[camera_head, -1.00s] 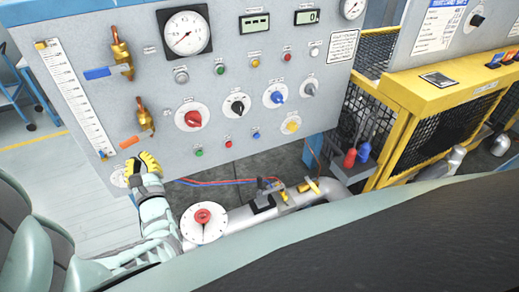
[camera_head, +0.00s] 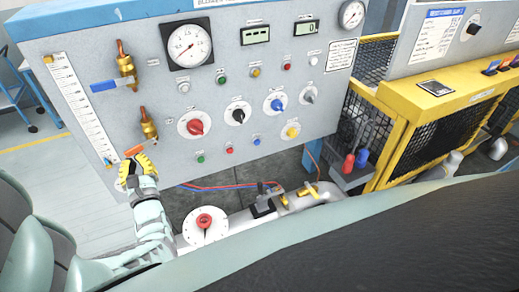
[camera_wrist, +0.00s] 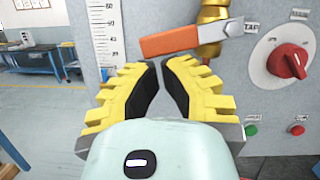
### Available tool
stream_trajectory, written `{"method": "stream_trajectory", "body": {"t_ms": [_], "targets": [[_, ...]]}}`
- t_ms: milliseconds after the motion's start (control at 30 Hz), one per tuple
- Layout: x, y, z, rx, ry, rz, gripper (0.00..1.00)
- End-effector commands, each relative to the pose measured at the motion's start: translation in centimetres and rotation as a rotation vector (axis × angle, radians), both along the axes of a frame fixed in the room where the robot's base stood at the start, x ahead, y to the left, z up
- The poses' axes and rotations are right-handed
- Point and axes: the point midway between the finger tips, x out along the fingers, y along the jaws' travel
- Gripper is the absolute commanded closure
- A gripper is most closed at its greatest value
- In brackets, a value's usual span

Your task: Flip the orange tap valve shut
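The orange tap handle (camera_wrist: 172,41) spans the upper middle of the wrist view, running left from its brass valve body (camera_wrist: 212,18), nearly level with a slight tilt. In the head view the orange handle (camera_head: 133,150) and its brass body (camera_head: 148,124) are on the panel's lower left. My gripper (camera_head: 139,165) is just below the handle there. In the wrist view my gripper's yellow fingers (camera_wrist: 159,63) have their tips almost together, with nothing between them. The tips are just under the handle; whether they touch it is hard to tell.
A second brass valve with a blue handle (camera_head: 116,84) is above. A white scale (camera_head: 78,108) is to the left and a red knob (camera_head: 196,127) to the right on the panel. A silver pipe (camera_head: 240,220) with a red-knobbed dial (camera_head: 205,223) lies below.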

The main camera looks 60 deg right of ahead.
Motion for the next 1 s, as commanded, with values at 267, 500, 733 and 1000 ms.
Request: {"method": "stream_trajectory", "body": {"t_ms": [267,500,733,1000], "targets": [[0.16,0.26,0.82,0.115,-0.071,-0.004,1.0],[0.24,0.43,1.17,0.166,-0.101,-0.006,1.0],[0.25,0.42,1.19,0.169,-0.103,-0.007,1.0],[0.21,0.34,0.75,0.169,-0.102,-0.007,1.0]]}}
